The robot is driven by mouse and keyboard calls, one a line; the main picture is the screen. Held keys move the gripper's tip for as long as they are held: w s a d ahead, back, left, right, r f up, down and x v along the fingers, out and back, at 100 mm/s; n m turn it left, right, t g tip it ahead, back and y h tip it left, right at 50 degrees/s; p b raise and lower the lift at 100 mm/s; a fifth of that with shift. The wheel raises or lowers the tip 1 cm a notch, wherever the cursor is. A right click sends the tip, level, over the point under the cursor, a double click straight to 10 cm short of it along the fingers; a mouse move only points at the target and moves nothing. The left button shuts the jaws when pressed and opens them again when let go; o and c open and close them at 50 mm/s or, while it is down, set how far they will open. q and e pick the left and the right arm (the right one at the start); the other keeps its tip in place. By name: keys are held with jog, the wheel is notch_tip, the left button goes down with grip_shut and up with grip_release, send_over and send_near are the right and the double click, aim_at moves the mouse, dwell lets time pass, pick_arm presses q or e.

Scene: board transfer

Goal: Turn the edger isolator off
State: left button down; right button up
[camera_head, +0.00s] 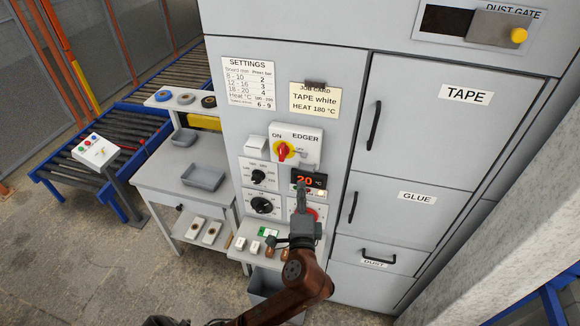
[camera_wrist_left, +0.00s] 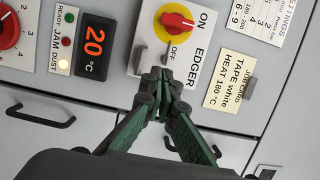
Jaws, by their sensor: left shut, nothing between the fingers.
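The edger isolator (camera_head: 283,150) is a red handle on a yellow disc, on a white plate marked ON and EDGER. It also shows in the left wrist view (camera_wrist_left: 177,20). Its handle stands upright on the panel, in line with ON; the OFF mark (camera_wrist_left: 180,50) is to its side. My left gripper (camera_head: 301,190) is shut and empty, in front of the panel below the isolator, over the area by the temperature display. In the left wrist view its fingertips (camera_wrist_left: 160,76) overlap the plate's edge near OFF, apart from the handle. My right gripper is not in view.
The temperature display (camera_head: 307,180) reads 20. Black dials (camera_head: 263,204) sit to its left. A job card (camera_head: 315,99) and settings sheet (camera_head: 249,85) hang above. Cabinet doors with black handles (camera_head: 374,126) are to the right. A side bench with a grey tray (camera_head: 204,177) is left.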

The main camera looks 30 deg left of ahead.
aim_at(282, 153)
pick_arm(q)
jog(key=p+x, duration=0.2)
jog(key=x, duration=0.7)
jog(key=shift+w+a+r, duration=0.15)
jog(key=shift+w, duration=0.25)
jog(key=shift+s+a+p, duration=0.2)
jog(key=shift+a+p, duration=0.1)
jog(key=shift+a, duration=0.7)
jog(key=shift+s+a+p, duration=0.2)
jog(key=shift+a+p, duration=0.1)
jog(key=shift+a, duration=0.7)
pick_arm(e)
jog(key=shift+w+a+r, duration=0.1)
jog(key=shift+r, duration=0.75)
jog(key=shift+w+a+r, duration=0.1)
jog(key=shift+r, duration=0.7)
pick_arm(q)
jog(key=shift+d, duration=0.1)
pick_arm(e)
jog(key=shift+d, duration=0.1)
